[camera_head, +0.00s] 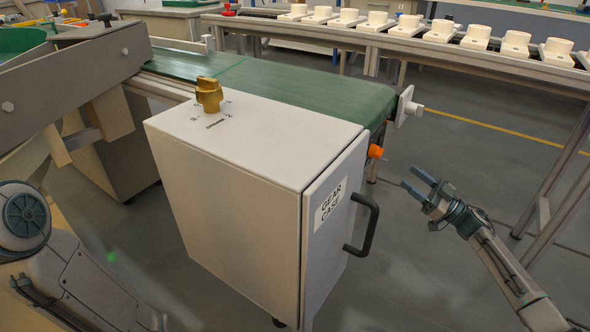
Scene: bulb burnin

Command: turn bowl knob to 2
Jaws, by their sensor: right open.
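A brass-coloured knob (208,94) stands on the white top of a cabinet labelled GEAR CASE (265,128). Small printed marks surround its base; a 2 shows at its front right and what looks like an 8 at its front left. The word in front of it is too small to read, and I cannot tell which mark the knob points to. My right gripper (415,181) is open and empty, over the floor right of the cabinet, well apart from the knob. My left arm shows at the lower left, but its gripper is out of the picture.
A green conveyor belt (290,85) runs behind the cabinet. A black handle (365,225) sticks out from the cabinet's right face, near an orange knob (375,151). A grey machine (70,70) stands at the left. A rail with several white round-topped units (437,31) crosses the back.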

